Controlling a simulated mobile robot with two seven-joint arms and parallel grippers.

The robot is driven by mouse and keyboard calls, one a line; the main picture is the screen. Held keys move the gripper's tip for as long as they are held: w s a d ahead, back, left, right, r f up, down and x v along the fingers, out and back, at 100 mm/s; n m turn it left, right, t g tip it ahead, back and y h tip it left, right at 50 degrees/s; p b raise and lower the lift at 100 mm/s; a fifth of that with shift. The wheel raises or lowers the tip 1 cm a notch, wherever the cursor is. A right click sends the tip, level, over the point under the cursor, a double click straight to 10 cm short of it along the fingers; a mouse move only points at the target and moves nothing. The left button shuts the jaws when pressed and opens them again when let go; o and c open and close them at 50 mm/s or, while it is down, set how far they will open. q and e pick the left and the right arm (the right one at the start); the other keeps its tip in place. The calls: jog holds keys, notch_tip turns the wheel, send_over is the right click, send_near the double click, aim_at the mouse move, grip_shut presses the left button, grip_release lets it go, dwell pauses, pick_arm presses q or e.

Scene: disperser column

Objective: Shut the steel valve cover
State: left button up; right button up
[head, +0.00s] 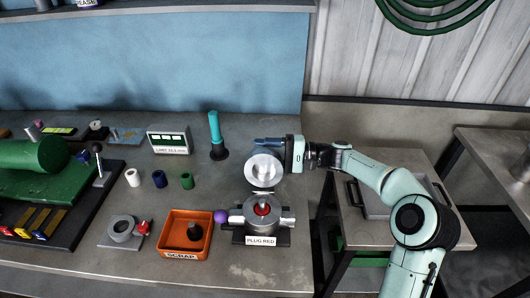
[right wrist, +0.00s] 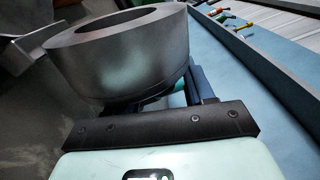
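The steel valve cover (head: 263,169) is a round, shiny grey disc. It stands raised and tilted open above the valve body (head: 263,213), which has a red plug in its middle and a "PLUG RED" label in front. My right gripper (head: 268,142) comes in from the right, with dark blue fingers at the cover's upper back edge. In the right wrist view, a thick grey steel ring (right wrist: 120,50), seemingly the cover, fills the upper left and hides part of the fingers. I cannot tell whether they touch it or how far they are open. My left gripper is out of view.
An orange scrap bin (head: 186,234) with a dark piece inside stands left of the valve, near a purple ball (head: 221,216). A teal-handled tool (head: 216,136) stands upright behind. Small cylinders (head: 160,179) and a gauge box (head: 169,139) are further left. The bench's front right is clear.

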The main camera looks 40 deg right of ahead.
grip_shut()
